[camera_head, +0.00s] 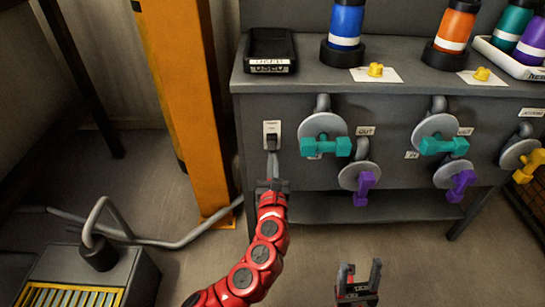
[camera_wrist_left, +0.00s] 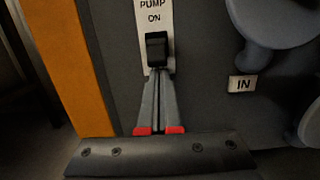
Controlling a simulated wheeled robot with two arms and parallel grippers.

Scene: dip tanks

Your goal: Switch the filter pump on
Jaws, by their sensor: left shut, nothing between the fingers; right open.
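The pump switch (camera_head: 272,134) is a white plate on the grey front panel, left of the valves. In the left wrist view its black rocker (camera_wrist_left: 157,50) sits below the words PUMP and ON. My left gripper (camera_head: 272,165) is shut and empty, just below the rocker. In the left wrist view the closed fingertips (camera_wrist_left: 158,74) reach the rocker's lower edge; I cannot tell whether they touch it. My right gripper (camera_head: 358,275) is open and empty, low in front of the bench. The filter pump itself cannot be made out for certain.
Teal valve handles (camera_head: 326,146) and purple ones (camera_head: 363,188) stick out right of the switch. An orange post (camera_head: 185,90) stands close on the left. A black tray (camera_head: 270,50) and coloured bottles (camera_head: 345,22) stand on the bench. A hose (camera_head: 170,243) crosses the floor.

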